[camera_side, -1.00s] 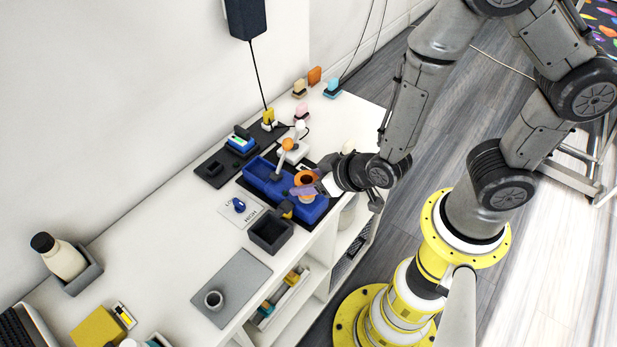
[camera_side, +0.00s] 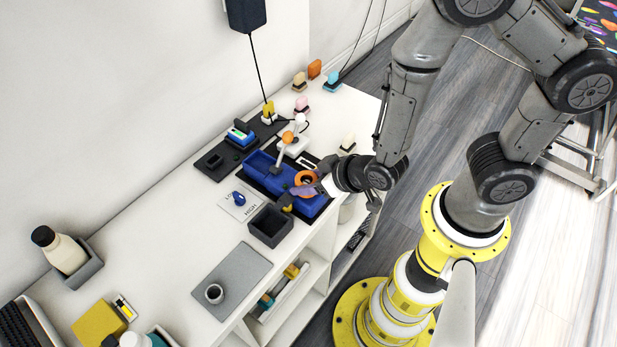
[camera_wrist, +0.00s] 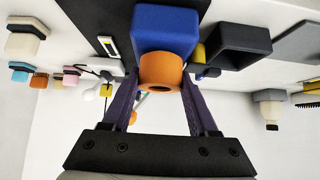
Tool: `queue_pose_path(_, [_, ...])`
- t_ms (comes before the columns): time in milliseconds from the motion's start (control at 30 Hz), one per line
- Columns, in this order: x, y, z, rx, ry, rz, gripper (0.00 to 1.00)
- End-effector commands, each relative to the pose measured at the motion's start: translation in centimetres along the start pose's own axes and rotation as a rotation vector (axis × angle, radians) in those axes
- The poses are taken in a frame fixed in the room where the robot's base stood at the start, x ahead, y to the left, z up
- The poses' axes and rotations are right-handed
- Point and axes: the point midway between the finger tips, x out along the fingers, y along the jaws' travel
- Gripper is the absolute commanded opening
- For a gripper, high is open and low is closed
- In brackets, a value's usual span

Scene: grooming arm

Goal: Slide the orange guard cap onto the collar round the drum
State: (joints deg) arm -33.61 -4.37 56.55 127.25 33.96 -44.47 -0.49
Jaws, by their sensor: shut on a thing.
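The orange guard cap (camera_side: 307,176) is a short ring with a dark opening, held at the right end of the blue tray (camera_side: 262,178). In the wrist view the cap (camera_wrist: 161,72) sits between the purple fingers of my gripper (camera_wrist: 160,80), in front of a blue block-like part (camera_wrist: 168,25). My gripper (camera_side: 306,188) is shut on the cap in the side view. The drum and its collar cannot be made out; the cap and fingers cover that spot. Whether the cap touches the collar cannot be told.
A dark square bin (camera_side: 271,226) stands close in front of the tray. A white stand with a grey arm and an orange knob (camera_side: 288,137) rises behind it. The table's front edge is close by.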

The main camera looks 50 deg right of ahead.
Motion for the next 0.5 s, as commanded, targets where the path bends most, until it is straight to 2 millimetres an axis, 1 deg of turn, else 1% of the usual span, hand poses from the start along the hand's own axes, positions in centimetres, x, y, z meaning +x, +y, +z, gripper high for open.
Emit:
queue_pose_path(167, [0.3,0.02,0.32,0.001,0.0,0.001,0.0])
queue_pose_path(200, [0.29,0.01,0.28,0.001,0.001,0.0,0.65])
queue_pose_path(367, [0.27,0.01,0.27,0.001,0.0,0.0,0.94])
queue_pose_path(500, [0.26,0.01,0.27,0.001,0.0,0.0,0.95])
